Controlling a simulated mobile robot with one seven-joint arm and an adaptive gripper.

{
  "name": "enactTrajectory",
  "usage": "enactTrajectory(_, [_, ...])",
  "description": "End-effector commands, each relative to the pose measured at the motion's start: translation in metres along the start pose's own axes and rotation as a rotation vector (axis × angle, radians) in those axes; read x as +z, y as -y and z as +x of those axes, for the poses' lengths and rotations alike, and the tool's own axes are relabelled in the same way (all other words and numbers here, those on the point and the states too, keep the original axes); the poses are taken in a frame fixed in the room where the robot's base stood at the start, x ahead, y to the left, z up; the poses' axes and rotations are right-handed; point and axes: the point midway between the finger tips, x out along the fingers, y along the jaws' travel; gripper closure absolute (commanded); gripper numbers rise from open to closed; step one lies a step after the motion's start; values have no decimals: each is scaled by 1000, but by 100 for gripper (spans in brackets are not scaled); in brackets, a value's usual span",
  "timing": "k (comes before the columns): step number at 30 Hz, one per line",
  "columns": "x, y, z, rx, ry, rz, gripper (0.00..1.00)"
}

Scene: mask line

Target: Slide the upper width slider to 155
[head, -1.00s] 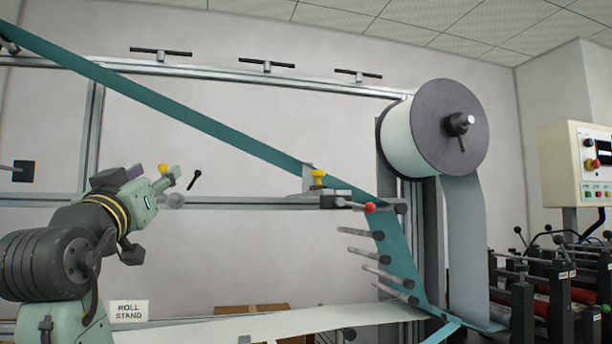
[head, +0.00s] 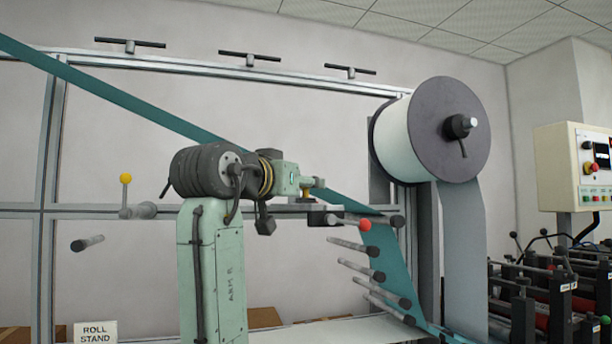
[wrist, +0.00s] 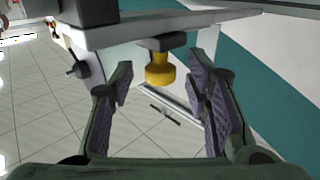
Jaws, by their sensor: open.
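The upper width slider is on the horizontal rail (head: 285,211) of the roll stand. Its yellow knob (wrist: 160,68) shows in the wrist view between my two finger pads, with a gap on both sides. In the head view only a little of the yellow knob (head: 306,195) shows, and my gripper (head: 314,187) covers most of the slider. My gripper, also in the wrist view (wrist: 160,85), is open and empty around the knob, not touching it as far as I can tell. No scale marks or numbers can be read.
A teal web (head: 110,95) runs diagonally behind my arm. A red ball knob (head: 365,225) is close to the right of my gripper. Several rollers (head: 362,270) lie below it. A large white roll (head: 395,140) stands right. A yellow ball lever (head: 126,180) is at left.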

Motion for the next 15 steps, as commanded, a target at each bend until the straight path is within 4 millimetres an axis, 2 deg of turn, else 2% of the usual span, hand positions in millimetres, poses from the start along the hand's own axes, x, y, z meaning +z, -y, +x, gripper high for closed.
enactTrajectory(6, [0, 0, 18, -1, 0, 0, 56])
enactTrajectory(15, [0, 0, 20, -1, -1, 0, 57])
